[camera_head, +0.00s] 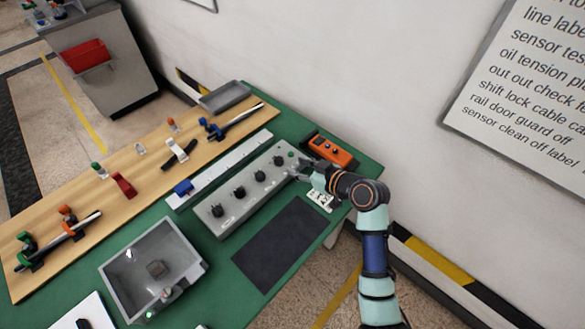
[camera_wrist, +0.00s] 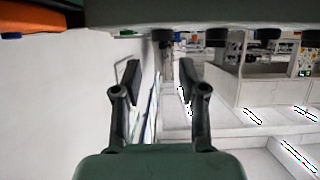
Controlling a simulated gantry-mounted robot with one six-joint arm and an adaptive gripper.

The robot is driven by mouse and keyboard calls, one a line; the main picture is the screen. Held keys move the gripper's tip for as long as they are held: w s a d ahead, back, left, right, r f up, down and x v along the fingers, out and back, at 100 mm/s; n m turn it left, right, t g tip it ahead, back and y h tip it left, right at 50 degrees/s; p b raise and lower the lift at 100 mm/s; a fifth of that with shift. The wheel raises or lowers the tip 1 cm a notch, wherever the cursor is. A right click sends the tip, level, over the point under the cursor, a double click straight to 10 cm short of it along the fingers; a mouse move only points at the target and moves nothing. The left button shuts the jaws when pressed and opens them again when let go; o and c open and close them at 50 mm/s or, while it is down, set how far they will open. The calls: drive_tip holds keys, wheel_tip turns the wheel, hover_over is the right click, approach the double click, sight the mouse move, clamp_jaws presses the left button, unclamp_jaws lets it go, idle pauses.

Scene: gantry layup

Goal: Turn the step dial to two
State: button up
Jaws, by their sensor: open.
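A long grey control panel (camera_head: 249,187) lies on the green bench top in the head view. Several black dials stand in a row on it, from a near-left dial (camera_head: 217,211) to a far-right dial (camera_head: 279,160). Their labels and pointer settings are too small to read, so I cannot tell which is the step dial. My gripper (camera_head: 303,176) is at the panel's far right end, beside the last dial. In the wrist view my gripper (camera_wrist: 159,78) is open, with nothing between its fingers. Dark dials (camera_wrist: 217,37) show upside down along the top edge, apart from the fingers.
An orange box (camera_head: 331,150) lies just beyond my gripper. A white rail with a blue slider (camera_head: 183,187) runs behind the panel. A dark mat (camera_head: 280,244) lies in front. A grey bin (camera_head: 128,277) stands at lower left. A wooden board (camera_head: 140,190) holds several clamps.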

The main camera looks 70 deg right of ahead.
sight(281, 160)
drive_tip(key=shift+w+r, duration=0.1)
drive_tip(key=shift+w+f, duration=0.2)
drive_tip(key=shift+w, duration=0.15)
drive_tip(key=b+x, duration=0.2)
drive_tip(key=x, duration=0.5)
clamp_jaws()
drive_tip(key=shift+r, duration=0.15)
